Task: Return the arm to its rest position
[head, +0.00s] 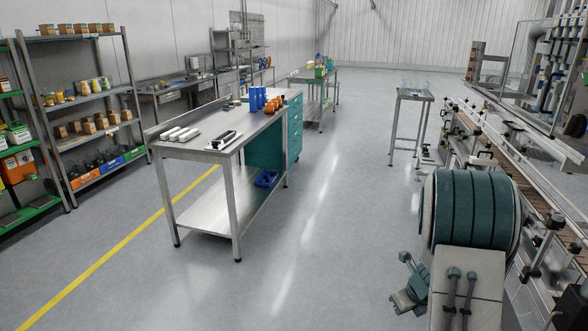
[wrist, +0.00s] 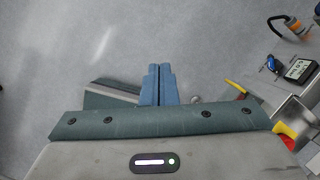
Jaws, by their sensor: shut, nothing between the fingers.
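My gripper (wrist: 159,72) shows in the wrist view with its two blue fingers side by side and touching. It is shut with nothing between the fingers, over bare grey floor. In the head view, my arm (head: 474,210) is folded at the lower right, close to the camera. A small teal and grey part of it shows low beside the arm, but the fingertips are hard to make out there.
The conveyor line (head: 540,190) runs close along the right of my arm. A steel workbench (head: 190,148) with tools and blue cups stands left of centre. Shelves (head: 80,88) line the left wall. A small steel stand (head: 414,95) is ahead. The middle floor is clear.

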